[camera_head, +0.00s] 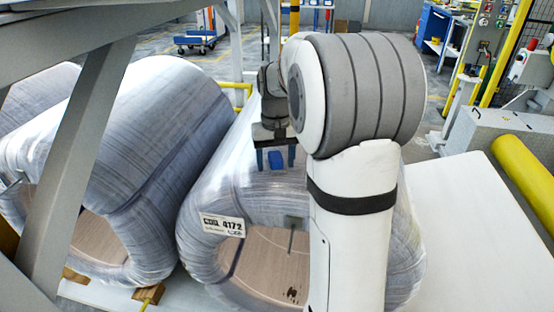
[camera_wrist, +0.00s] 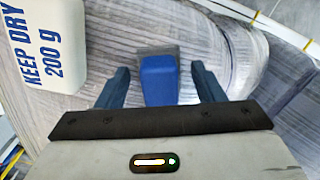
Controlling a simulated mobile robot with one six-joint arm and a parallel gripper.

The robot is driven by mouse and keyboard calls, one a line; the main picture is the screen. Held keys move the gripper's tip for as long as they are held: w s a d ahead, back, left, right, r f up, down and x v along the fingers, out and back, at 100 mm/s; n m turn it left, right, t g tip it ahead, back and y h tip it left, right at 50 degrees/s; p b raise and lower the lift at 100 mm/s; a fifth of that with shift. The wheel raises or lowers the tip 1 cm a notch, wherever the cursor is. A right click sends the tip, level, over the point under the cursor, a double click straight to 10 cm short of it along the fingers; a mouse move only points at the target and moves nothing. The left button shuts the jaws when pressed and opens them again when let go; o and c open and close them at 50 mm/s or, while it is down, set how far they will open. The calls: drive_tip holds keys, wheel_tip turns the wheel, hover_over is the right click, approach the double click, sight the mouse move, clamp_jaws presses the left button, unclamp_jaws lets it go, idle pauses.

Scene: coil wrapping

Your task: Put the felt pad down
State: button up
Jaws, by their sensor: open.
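The felt pad, a blue block (camera_wrist: 159,82) with a grey layer at its far edge, lies against the wrapped coil in the wrist view. It also shows in the head view as a small blue block (camera_head: 276,160) on the upper side of the middle coil (camera_head: 225,165). My gripper (camera_wrist: 160,72) is open, with one dark blue finger on each side of the block and a gap visible on both sides. In the head view my gripper (camera_head: 276,157) points down at the coil.
A white packet (camera_wrist: 45,45) marked "KEEP DRY 200 g" is at the wrist view's upper left. A second wrapped coil (camera_head: 150,140) stands to the left, behind a grey beam (camera_head: 80,150). A label (camera_head: 222,225) reading 4172 is on the middle coil. A yellow roller (camera_head: 525,175) is at right.

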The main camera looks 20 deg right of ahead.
sight(275, 156)
wheel_tip(275, 156, up, 12)
drive_tip(key=p, duration=0.1)
drive_tip(key=shift+r+p, duration=0.15)
drive_tip(key=shift+p, duration=0.25)
idle(0.3)
